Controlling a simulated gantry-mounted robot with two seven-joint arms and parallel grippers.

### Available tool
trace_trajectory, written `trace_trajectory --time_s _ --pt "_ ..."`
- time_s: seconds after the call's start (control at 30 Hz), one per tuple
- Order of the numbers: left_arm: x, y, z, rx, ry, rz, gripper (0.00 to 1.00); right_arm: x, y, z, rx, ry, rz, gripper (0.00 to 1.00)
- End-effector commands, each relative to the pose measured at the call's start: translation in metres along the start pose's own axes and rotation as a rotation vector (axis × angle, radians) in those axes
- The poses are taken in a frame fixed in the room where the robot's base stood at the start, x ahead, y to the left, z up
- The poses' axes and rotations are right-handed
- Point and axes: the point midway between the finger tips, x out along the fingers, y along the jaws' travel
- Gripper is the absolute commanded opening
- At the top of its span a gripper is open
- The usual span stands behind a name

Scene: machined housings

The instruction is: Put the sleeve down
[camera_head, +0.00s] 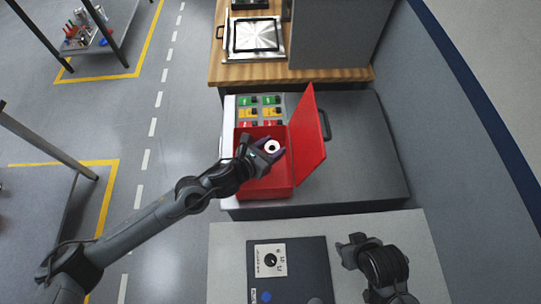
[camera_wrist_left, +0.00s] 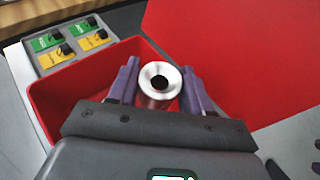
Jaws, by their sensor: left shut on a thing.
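A silver metal sleeve (camera_wrist_left: 160,82) with a round hole stands between the purple-tipped fingers of my left gripper (camera_wrist_left: 159,88). In the head view the sleeve (camera_head: 272,146) shows as a pale ring at the end of my left gripper (camera_head: 270,150). The left gripper is shut on it, over the open red box (camera_head: 283,192). I cannot tell how high the sleeve is above the box floor. My right gripper (camera_head: 353,250) is over the light table at lower right; its finger gap is not clear.
The red box's raised lid (camera_head: 308,135) stands along its right side. Behind the box is a panel with green, yellow and red labelled switches (camera_head: 259,108). A dark plate (camera_head: 300,262) with a white label card lies on the front table. Grey bench surface (camera_head: 365,150) right of the lid is clear.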

Motion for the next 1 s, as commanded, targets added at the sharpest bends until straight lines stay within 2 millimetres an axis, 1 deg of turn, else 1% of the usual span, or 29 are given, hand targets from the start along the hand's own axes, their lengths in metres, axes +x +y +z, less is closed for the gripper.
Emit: trace_trajectory --time_s 0.23,0.4,0.5,0.77,1.0 --pt "0.005 0.001 -0.012 -0.001 -0.003 0.001 0.07 0.0 0.0 0.0 0.0 0.0 0.0 0.43" --pt "0.013 0.001 -0.031 -0.002 -0.001 0.001 0.07 0.001 0.0 0.0 0.0 0.001 0.0 0.43" --pt "0.017 0.0 -0.039 0.0 -0.003 0.0 0.07 0.002 0.0 0.0 0.0 0.0 0.0 0.43" --pt "0.017 0.001 -0.04 0.001 -0.004 0.001 0.07 0.002 0.0 0.001 0.0 0.0 0.0 0.43" --pt "0.02 0.001 -0.047 0.001 -0.004 0.001 0.07 0.009 0.0 0.003 0.0 0.0 0.0 0.43"
